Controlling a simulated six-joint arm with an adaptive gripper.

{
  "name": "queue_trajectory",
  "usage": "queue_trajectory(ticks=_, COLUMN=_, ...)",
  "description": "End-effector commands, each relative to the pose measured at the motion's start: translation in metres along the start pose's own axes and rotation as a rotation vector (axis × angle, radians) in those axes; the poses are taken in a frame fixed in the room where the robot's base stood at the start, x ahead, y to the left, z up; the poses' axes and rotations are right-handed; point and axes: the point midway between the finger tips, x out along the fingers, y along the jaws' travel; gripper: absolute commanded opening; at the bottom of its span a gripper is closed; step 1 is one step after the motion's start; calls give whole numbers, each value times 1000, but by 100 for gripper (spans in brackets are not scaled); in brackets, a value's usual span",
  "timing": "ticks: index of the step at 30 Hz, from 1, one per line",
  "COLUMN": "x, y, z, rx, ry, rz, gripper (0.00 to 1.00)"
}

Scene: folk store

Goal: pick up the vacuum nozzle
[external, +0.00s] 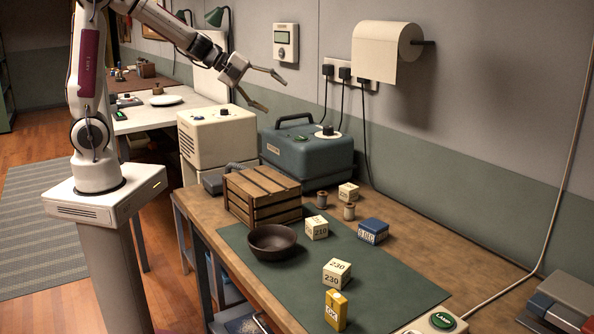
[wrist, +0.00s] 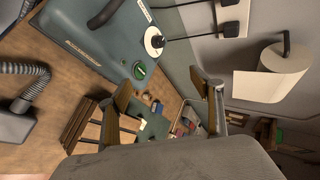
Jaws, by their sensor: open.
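The vacuum nozzle (external: 212,184) is a grey flat head, partly hidden behind the wooden crate at the left back of the workbench. In the wrist view the nozzle (wrist: 14,124) lies at the left edge, partly cut off, with its ribbed grey hose (wrist: 38,78) curving above it. My gripper (external: 274,95) is open and empty, high above the bench near the wall, above the blue-grey machine and apart from the nozzle. Its two fingers are spread in the wrist view (wrist: 160,79).
The slatted crate (external: 262,198) stands close beside the nozzle. The blue-grey machine (external: 310,152) stands behind it by the wall. A brown bowl (external: 272,243) and several small blocks are on the green mat (external: 390,282). A paper roll (external: 385,52) and plugged cables are on the wall.

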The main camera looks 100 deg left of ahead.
Motion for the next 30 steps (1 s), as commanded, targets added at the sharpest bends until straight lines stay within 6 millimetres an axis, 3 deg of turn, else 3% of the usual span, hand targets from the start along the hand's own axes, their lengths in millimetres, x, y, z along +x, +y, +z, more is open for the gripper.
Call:
queue_trajectory(ticks=6, x=24, y=48, z=18, rx=107, ry=132, rz=102, gripper=65)
queue_trajectory(ticks=12, x=34, y=97, z=31, rx=136, ry=262, rz=187, gripper=65)
queue_trajectory(ticks=20, x=36, y=157, z=48, rx=72, ry=415, rz=265, gripper=65)
queue_trajectory(ticks=30, x=28, y=222, z=67, rx=-129, ry=585, rz=312, gripper=65)
